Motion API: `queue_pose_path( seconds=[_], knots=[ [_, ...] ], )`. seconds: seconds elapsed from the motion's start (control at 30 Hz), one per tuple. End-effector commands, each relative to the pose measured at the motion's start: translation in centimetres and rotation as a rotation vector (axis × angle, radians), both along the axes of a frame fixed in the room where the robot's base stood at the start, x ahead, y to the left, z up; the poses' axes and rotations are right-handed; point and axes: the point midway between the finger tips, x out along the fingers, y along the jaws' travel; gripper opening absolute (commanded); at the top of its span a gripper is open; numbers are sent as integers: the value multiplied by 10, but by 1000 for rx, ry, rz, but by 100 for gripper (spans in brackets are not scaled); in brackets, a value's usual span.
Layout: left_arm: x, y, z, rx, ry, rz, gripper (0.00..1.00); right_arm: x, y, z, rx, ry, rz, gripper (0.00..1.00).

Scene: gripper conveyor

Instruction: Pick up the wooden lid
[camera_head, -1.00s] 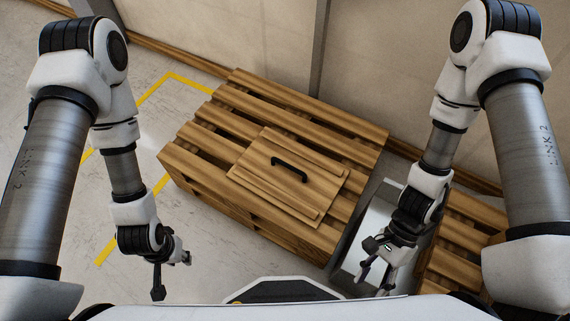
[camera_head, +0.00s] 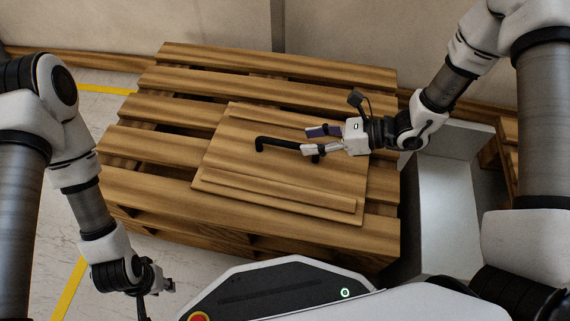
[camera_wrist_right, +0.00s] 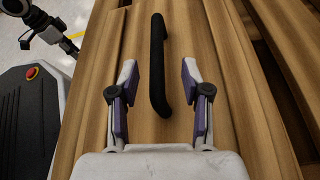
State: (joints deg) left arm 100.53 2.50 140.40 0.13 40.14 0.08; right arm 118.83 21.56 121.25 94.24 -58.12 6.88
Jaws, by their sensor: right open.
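The wooden lid (camera_head: 250,165) lies flat on a wooden pallet, with a black bar handle (camera_head: 283,145) on its top. My right gripper (camera_head: 308,140) is above the lid at the right end of the handle, its fingers pointing left. In the right wrist view the open fingers (camera_wrist_right: 158,75) stand on either side of the near part of the handle (camera_wrist_right: 157,60), with gaps on both sides. Nothing is held. My left gripper (camera_head: 155,290) hangs low at the left, away from the lid; its fingers are too unclear to judge.
The wooden pallet (camera_head: 130,185) carries the lid. A grey open bin (camera_head: 445,200) stands to its right, with another pallet (camera_head: 508,135) beyond. A wall (camera_head: 180,20) runs behind. Yellow floor lines (camera_head: 70,290) show at the left, where the floor is clear.

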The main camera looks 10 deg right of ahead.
Motion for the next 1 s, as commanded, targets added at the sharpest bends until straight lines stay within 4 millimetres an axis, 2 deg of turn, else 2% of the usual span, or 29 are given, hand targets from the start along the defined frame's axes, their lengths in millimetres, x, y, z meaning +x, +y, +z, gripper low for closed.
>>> queue_pose_path(
  seconds=[0.17, 0.3, 0.43, 0.63, 0.67, 0.7, 0.8, 1.0],
  knots=[
    [1, 0, -19, 0, -3, 3, 31, 6, 21, -13, -3, 1, 5, 48],
    [2, 1, -44, 1, -6, 7, 31, 12, 44, -26, -6, -1, 7, 48],
    [6, 1, -50, 3, -18, 1, 31, 18, 58, -27, -4, 1, 4, 48],
    [7, 1, -47, 4, -20, 0, 31, 19, 59, -24, -2, 2, 1, 48],
    [7, 1, -47, 4, -20, 0, 31, 19, 59, -24, -2, 2, 1, 44],
    [7, 1, -47, 4, -20, 0, 31, 19, 59, -24, -2, 2, 1, 30],
    [7, 1, -47, 3, -19, 0, 31, 19, 59, -24, -2, 2, 1, 0],
    [7, 1, -47, 3, -19, 0, 31, 19, 59, -23, 0, -1, 1, 0]
  ],
)
